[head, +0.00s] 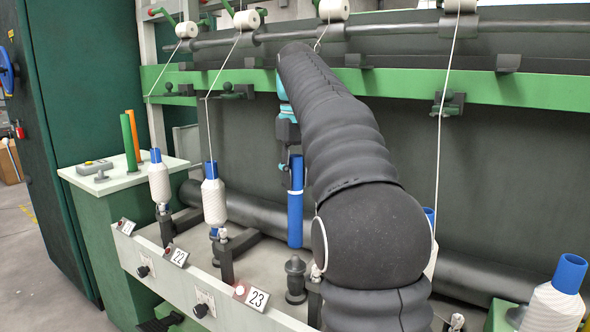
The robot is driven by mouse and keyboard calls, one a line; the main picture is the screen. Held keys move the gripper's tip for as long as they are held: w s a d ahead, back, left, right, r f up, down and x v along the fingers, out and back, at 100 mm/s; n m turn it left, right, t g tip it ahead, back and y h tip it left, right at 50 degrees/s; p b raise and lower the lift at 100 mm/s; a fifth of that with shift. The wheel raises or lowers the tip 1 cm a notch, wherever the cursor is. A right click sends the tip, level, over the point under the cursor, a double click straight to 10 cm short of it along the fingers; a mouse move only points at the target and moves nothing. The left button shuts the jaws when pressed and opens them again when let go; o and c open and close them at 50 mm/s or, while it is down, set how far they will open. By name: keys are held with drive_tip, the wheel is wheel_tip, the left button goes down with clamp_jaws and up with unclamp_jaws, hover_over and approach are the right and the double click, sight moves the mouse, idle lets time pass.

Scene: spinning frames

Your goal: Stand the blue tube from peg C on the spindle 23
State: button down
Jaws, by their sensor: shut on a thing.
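The blue tube (295,215) hangs upright in my gripper (290,158), which is shut on its upper part. The gripper is partly hidden by my dark sleeved arm, and its fingers show little. The bare dark spindle (296,280) stands behind the number plate 23 (257,298). The tube's lower end appears just above the spindle's top, with a small gap in the picture. How far apart they are in depth I cannot tell.
Wound bobbins on blue tubes stand at 21 (160,185) and 22 (214,200). Another bobbin (553,305) is at the right. A side cabinet (125,182) holds a green tube (128,143) and an orange tube (133,135). Yarn (446,110) runs down from the rollers.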

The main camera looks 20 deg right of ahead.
sight(296, 197)
drive_tip(key=shift+f+b, duration=0.85)
drive_tip(key=shift+f, duration=1.55)
drive_tip(key=shift+s+f, duration=0.15)
drive_tip(key=shift+f, duration=0.25)
drive_tip(key=c, duration=0.7)
unclamp_jaws()
drive_tip(key=shift+c, duration=0.2)
